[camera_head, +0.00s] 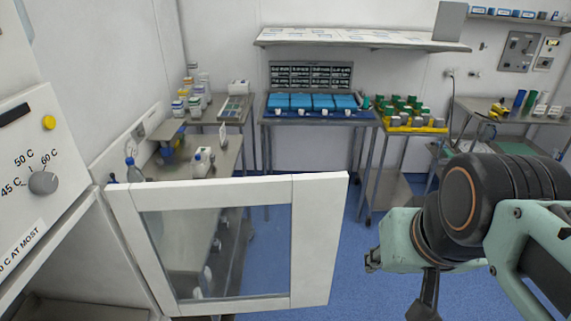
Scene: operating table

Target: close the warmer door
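The warmer (42,192) stands at the left, with a temperature dial and a yellow button on its white front. Its door (318,245), a white frame around a clear pane, stands swung open, reaching out to the right from the warmer. Part of the warmer's lower opening shows at the bottom left. My gripper (425,305) is a dark shape at the bottom, right of the door's free edge and apart from it in the picture. It is partly cut off by the frame, and its fingers cannot be made out clearly.
Behind the door, a side table (225,160) holds bottles. Along the back wall stand a table with blue bins (312,102), a cart with a yellow tray (415,127) and a right-hand table (480,105). Blue floor (350,225) shows clear between the door and my arm.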

